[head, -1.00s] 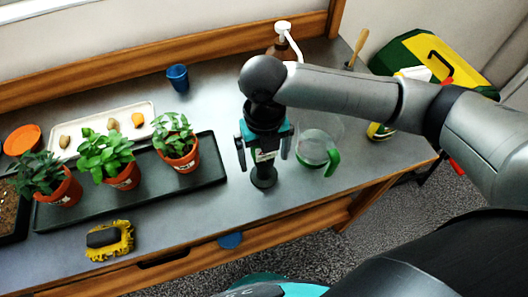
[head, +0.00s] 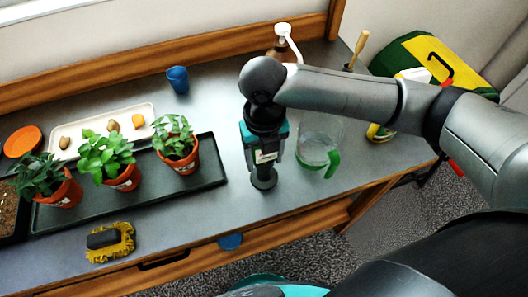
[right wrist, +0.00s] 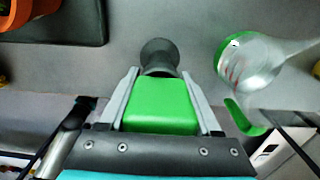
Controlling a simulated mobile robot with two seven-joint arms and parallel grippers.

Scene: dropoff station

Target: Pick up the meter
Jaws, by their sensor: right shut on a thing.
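The meter (head: 264,180) stands upright on the grey bench, its dark round foot showing below my right gripper (head: 265,160) in the head view. The right gripper points down from above and is shut on the meter's body. In the right wrist view, the meter's green top (right wrist: 160,105) sits between the two grey fingers of the right gripper (right wrist: 162,98), with its dark foot beyond. The arm and gripper hide most of the meter's upper part in the head view. My left gripper is not in view.
A clear jug with a green handle (head: 331,164) stands close right of the meter. A black tray (head: 215,176) with potted plants lies to the left. A yellow brush (head: 125,243) lies near the front edge. A blue cup (head: 178,79) stands behind.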

